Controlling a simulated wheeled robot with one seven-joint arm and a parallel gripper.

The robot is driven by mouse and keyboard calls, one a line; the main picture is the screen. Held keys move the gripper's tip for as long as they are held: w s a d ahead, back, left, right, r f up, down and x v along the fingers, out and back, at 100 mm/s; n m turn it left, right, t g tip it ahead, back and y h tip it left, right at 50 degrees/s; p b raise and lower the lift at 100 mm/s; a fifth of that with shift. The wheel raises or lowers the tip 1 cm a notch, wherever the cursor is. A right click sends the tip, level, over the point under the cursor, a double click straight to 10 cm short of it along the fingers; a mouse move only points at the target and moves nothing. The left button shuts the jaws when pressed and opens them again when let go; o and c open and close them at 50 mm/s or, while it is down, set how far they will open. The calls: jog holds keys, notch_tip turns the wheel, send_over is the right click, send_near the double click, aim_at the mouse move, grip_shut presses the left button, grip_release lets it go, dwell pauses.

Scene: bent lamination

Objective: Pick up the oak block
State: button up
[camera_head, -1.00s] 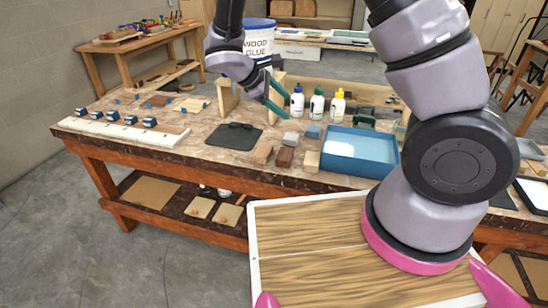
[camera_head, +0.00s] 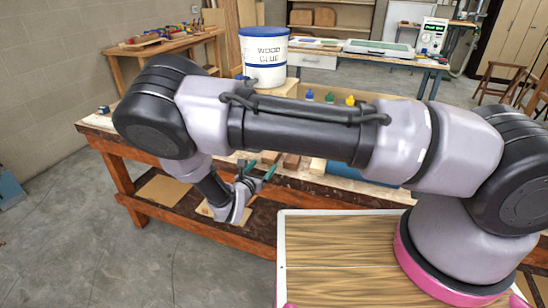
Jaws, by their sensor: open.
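Three wooden blocks show in part along the bench's front edge, below my arm: a tan-brown block (camera_head: 269,157), a darker red-brown block (camera_head: 291,161) and a pale block (camera_head: 317,166). I cannot tell for sure which is the oak block; the tan-brown one is a likely match. My gripper (camera_head: 257,169) has green fingertips spread apart with nothing between them. It is at the bench's front edge, close to the tan-brown block in the picture; contact cannot be told. My arm hides the tops of the blocks and most of the bench top.
The workbench (camera_head: 100,122) has a lower shelf holding flat boards (camera_head: 163,190). A blue tray (camera_head: 350,172) is partly visible right of the blocks. Behind my arm stand a white glue bucket (camera_head: 263,55) and several bottles (camera_head: 330,97). The floor at left is open.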

jog(key=x, duration=0.9)
jog(key=shift+w+r, duration=0.1)
jog(key=shift+r, duration=0.05)
jog(key=c, duration=1.2)
